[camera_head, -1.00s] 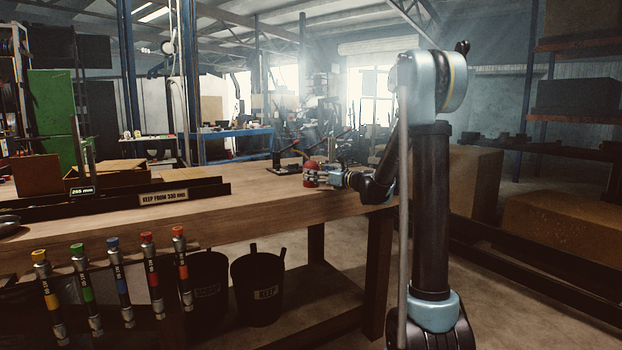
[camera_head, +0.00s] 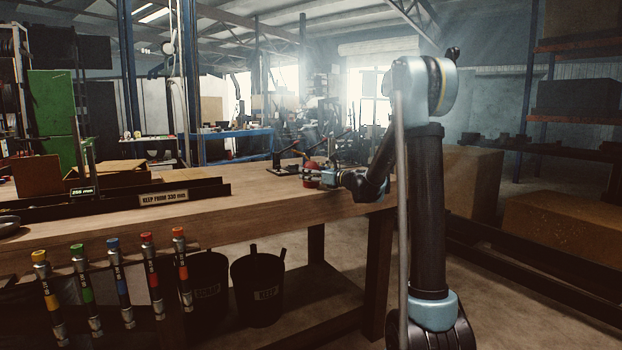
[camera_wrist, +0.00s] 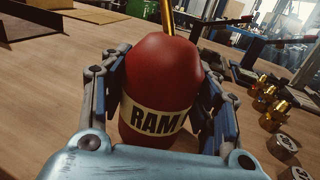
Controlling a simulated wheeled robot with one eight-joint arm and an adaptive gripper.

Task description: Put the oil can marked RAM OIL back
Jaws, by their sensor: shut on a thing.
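The oil can is a red, rounded can with a gold spout and a cream label; "RAM" is readable, the rest is turned away. In the wrist view the oil can (camera_wrist: 160,85) stands between the fingers of my gripper (camera_wrist: 163,108), with pads against both sides. My gripper is shut on it. In the head view the red can (camera_head: 311,166) is small, at the far right end of the workbench, partly hidden by my gripper (camera_head: 312,177). It looks upright. I cannot tell whether its base touches the bench top.
Brass fittings (camera_wrist: 268,98) and grey ring-shaped parts (camera_wrist: 285,146) lie right of the can in the wrist view. A dark hand-lever tool (camera_head: 283,168) stands left of it on the workbench (camera_head: 270,197).

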